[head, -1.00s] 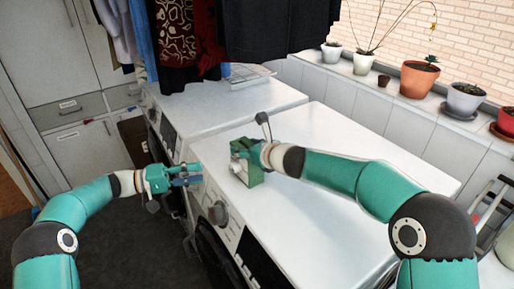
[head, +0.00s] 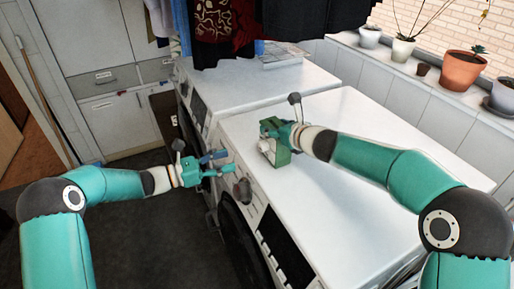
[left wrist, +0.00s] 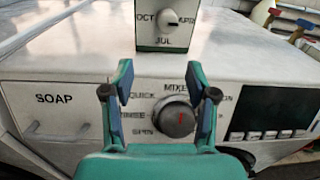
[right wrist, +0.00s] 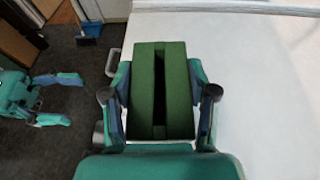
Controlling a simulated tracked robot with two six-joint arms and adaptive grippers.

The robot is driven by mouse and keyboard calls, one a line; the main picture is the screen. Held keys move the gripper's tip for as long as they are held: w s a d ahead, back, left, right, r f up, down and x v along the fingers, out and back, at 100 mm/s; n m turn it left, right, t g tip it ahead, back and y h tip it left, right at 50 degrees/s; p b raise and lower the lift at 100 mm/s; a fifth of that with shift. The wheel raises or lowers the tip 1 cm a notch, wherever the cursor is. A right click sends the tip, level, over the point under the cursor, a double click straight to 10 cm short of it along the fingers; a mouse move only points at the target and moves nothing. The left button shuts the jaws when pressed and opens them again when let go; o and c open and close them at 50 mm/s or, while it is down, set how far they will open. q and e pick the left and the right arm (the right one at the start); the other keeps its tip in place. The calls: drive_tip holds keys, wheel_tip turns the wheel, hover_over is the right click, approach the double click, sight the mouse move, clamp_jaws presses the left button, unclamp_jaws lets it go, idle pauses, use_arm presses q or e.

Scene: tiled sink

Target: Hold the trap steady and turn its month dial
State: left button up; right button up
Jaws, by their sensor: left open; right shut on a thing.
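The trap (head: 275,151) is a small green box standing on the white washing machine top near its front edge. My right gripper (head: 279,134) is shut on its sides; the right wrist view shows the green box (right wrist: 144,95), with a dark slot, between the fingers. In the left wrist view the trap's pale front (left wrist: 152,39) faces me, with the round month dial (left wrist: 168,19) and the labels OCT, APR and JUL. My left gripper (head: 224,163) is open and empty, in front of the machine, left of and apart from the trap. Its fingers (left wrist: 158,76) appear below the dial.
The machine's front panel holds a grey program knob (left wrist: 174,117) and a soap drawer (left wrist: 62,114), behind my left fingers. A second machine (head: 255,85) with a wire rack (head: 285,54) stands behind. Clothes hang above it. The machine top right of the trap is clear.

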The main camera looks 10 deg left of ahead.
sight(259, 147)
use_arm(q)
drive_tip(key=shift+n+t, duration=0.4)
drive_tip(key=shift+n, duration=0.5)
drive_tip(key=x, duration=0.3)
drive_tip(key=r+x, duration=0.1)
drive_tip(key=x, duration=0.2)
drive_tip(key=s+x, duration=0.1)
drive_tip(key=x, duration=0.3)
drive_tip(key=shift+d+r, duration=0.25)
drive_tip(key=shift+r, duration=0.15)
clamp_jaws()
drive_tip(key=shift+w+a, duration=0.1)
drive_tip(key=shift+y, duration=0.3)
